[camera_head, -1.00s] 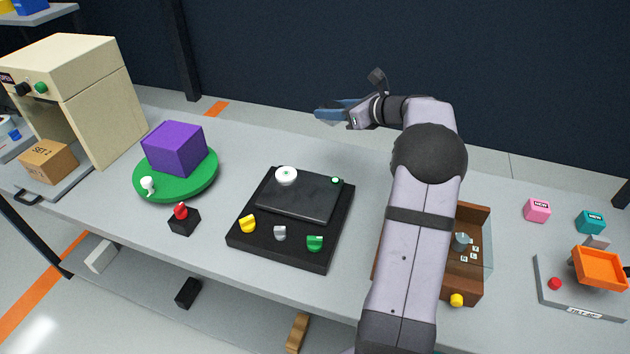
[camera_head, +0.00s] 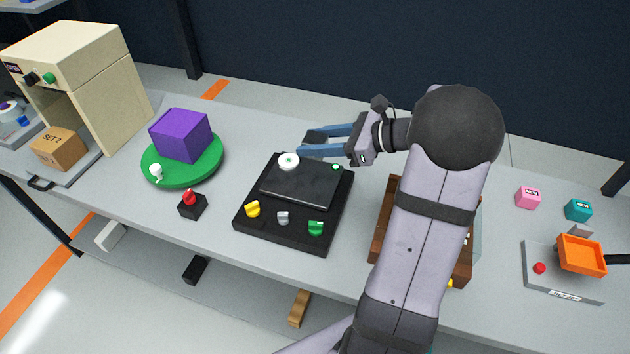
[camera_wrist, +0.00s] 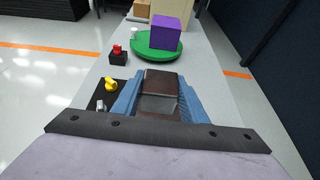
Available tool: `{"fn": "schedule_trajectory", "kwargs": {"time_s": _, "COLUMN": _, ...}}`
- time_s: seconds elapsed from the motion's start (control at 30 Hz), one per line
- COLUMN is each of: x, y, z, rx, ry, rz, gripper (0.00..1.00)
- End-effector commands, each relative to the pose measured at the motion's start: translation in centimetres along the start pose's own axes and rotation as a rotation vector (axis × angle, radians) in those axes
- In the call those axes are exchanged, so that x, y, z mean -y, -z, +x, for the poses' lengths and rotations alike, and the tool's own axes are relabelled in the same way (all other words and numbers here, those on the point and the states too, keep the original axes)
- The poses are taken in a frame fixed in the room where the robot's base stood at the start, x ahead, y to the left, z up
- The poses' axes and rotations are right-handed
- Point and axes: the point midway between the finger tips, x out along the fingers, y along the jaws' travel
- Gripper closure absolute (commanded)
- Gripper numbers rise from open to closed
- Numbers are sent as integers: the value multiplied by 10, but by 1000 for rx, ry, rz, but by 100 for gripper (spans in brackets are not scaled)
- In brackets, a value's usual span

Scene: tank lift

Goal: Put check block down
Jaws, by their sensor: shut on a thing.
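My gripper (camera_head: 312,142) is shut on a dark block, which I take to be the check block (camera_head: 316,136). In the wrist view the block (camera_wrist: 160,82) sits between the blue fingers (camera_wrist: 160,92), its top dark brown and its near face greyer. In the head view the gripper points left, behind the back edge of the black panel (camera_head: 285,233). The block appears held above the bench (camera_head: 240,135), but its exact height cannot be told. Its underside is hidden.
A green turntable (camera_head: 205,176) bearing a purple box (camera_head: 181,134) stands left, with a red-button box (camera_head: 192,205) in front. The panel carries a white dial (camera_head: 288,161) and several knobs. My arm partly covers a brown wooden box (camera_head: 383,240). Bench behind the turntable is clear.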

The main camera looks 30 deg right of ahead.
Motion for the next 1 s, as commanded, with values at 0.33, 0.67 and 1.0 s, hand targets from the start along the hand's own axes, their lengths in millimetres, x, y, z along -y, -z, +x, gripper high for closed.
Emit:
{"fn": "schedule_trajectory", "kwargs": {"time_s": 0.33, "x": -1, "y": 14, "z": 6, "rx": 1, "ry": -19, "rz": -2, "gripper": 92}}
{"fn": "schedule_trajectory", "kwargs": {"time_s": 0.67, "x": 0, "y": 53, "z": 22, "rx": 1, "ry": -17, "rz": -3, "gripper": 92}}
{"fn": "schedule_trajectory", "kwargs": {"time_s": 1.0, "x": -1, "y": 68, "z": 28, "rx": 1, "ry": -18, "rz": -2, "gripper": 92}}
